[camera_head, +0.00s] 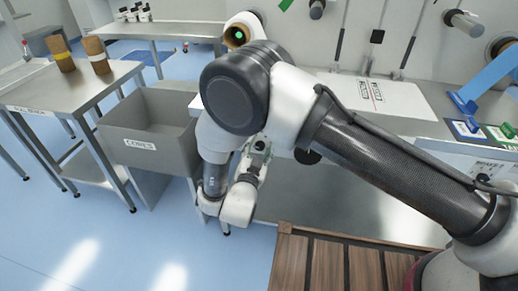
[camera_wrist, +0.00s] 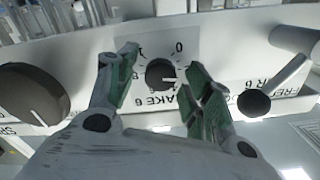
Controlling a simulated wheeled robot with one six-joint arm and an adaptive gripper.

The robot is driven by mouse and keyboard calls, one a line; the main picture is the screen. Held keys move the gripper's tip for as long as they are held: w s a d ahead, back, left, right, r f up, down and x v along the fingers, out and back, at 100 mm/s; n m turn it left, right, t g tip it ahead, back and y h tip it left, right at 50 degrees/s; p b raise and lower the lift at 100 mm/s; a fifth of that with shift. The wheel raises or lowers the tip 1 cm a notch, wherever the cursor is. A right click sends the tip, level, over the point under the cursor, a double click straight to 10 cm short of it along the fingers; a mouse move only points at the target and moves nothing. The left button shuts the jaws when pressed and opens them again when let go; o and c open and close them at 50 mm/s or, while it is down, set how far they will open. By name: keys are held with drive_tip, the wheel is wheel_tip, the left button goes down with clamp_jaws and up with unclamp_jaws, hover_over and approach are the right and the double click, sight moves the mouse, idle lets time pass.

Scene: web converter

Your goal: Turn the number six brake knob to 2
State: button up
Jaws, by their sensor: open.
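The brake six knob (camera_wrist: 160,72), small, round and dark with a pale pointer mark, sits on a white label plate (camera_wrist: 185,30) in the wrist view. The plate carries a partly hidden "AKE 6" text and figures, with a 0 at upper right. My gripper (camera_wrist: 157,85) is open, with one green-padded finger on each side of the knob. Gaps show between the fingers and the knob, so I see no grip on it. In the head view my arm reaches to the bench front, and the knob is not visible there.
A larger dark knob (camera_wrist: 32,95) is at the left and another dark knob (camera_wrist: 253,102) at the right, close to my right finger. A grey cores bin (camera_head: 150,130) and a steel table (camera_head: 50,88) stand left of my arm. Blue floor (camera_head: 60,230) is clear at lower left.

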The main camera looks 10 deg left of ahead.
drive_tip(key=s, duration=1.1)
drive_tip(key=shift+s, duration=0.35)
